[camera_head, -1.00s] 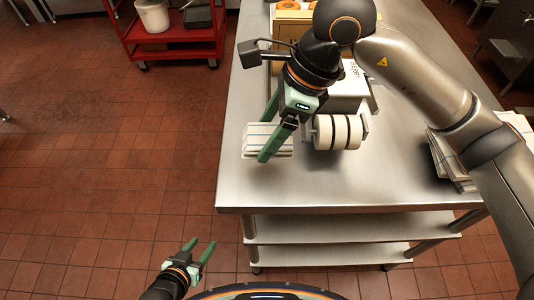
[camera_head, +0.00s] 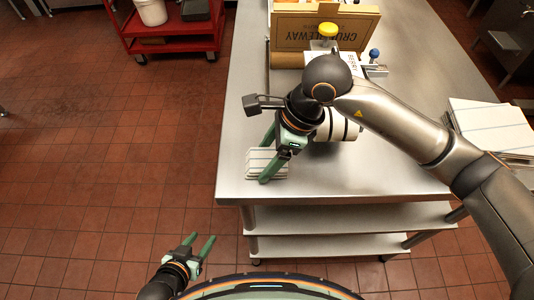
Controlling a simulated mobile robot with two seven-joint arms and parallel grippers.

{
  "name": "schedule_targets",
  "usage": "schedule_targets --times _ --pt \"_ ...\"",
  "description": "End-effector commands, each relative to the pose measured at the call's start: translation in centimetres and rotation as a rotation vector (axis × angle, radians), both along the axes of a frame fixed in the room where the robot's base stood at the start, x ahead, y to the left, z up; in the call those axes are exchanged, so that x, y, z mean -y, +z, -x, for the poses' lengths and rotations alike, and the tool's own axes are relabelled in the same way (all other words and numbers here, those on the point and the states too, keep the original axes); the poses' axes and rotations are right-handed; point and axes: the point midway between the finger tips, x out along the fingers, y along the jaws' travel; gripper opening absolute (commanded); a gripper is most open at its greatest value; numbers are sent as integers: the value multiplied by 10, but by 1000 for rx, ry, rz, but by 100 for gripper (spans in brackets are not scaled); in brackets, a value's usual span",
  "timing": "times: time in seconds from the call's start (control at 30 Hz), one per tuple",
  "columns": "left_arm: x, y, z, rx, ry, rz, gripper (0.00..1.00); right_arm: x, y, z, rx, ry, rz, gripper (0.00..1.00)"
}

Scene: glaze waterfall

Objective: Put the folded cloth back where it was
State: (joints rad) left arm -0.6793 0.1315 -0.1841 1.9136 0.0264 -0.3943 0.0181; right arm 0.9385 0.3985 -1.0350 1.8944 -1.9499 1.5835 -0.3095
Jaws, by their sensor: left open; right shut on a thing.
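The folded cloth (camera_head: 255,164), white with thin blue stripes, is at the left side of the steel table (camera_head: 340,182), near its front left corner. My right gripper (camera_head: 270,170) reaches down over it and is shut on it. I cannot tell whether the cloth touches the table top. My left gripper (camera_head: 202,240) is open and empty, low in front of the table's left side and away from the cloth.
A stack of similar striped cloths (camera_head: 492,122) lies at the table's right edge. A white roll with dark bands (camera_head: 345,125) is just right of my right gripper. A cardboard box (camera_head: 290,30) and a yellow-lidded container (camera_head: 327,31) stand further back. A red cart (camera_head: 170,44) is at upper left.

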Motion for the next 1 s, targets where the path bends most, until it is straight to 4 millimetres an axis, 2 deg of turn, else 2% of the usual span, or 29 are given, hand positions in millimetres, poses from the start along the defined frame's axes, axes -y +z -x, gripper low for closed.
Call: schedule_targets --times 0.07,0.1,0.3,0.67,0.77,1.0 --pt "0 -4 0 1 0 0 50 0 -4 0 0 1 0 24" --pt "0 -3 0 0 0 0 50 0 -2 0 0 0 0 79" --pt "0 -2 0 1 0 0 50 0 -2 0 0 0 0 100" --pt "0 2 -1 2 0 0 50 1 5 0 2 -1 -1 100" --pt "0 -1 -1 4 0 1 50 8 20 -1 5 0 -1 100" --pt "0 -7 -1 3 0 1 50 28 69 -1 6 0 -1 100"
